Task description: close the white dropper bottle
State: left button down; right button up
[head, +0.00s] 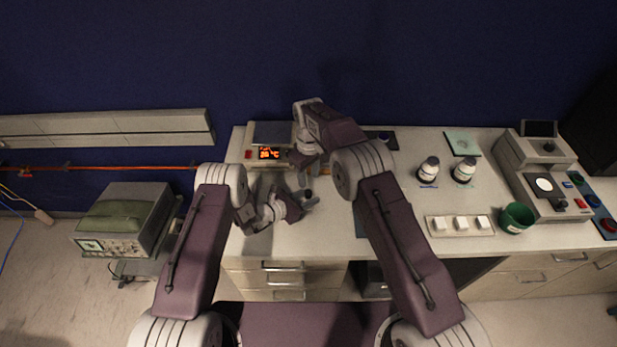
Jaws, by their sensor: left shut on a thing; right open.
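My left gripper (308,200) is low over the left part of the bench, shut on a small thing. Only a small dark top (308,193) of that thing shows between the fingers; I take it for the white dropper bottle, but its body is hidden. My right gripper (308,168) points down just behind and above it, open. Whether a cap is between or near its fingers is too small to tell.
A heating device with a lit display (270,153) stands behind my grippers. To the right are a tray with white blocks (461,225), a green cup (516,217) and a grey instrument (535,175). The bench between the bottles and the block tray is clear.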

aim_at(309, 192)
notch_tip(309, 192, down, 8)
jog(key=shift+w+f, duration=0.1)
dwell(0.4)
grip_shut()
jog(key=m, duration=0.3)
jog(key=shift+o, duration=0.2)
grip_release()
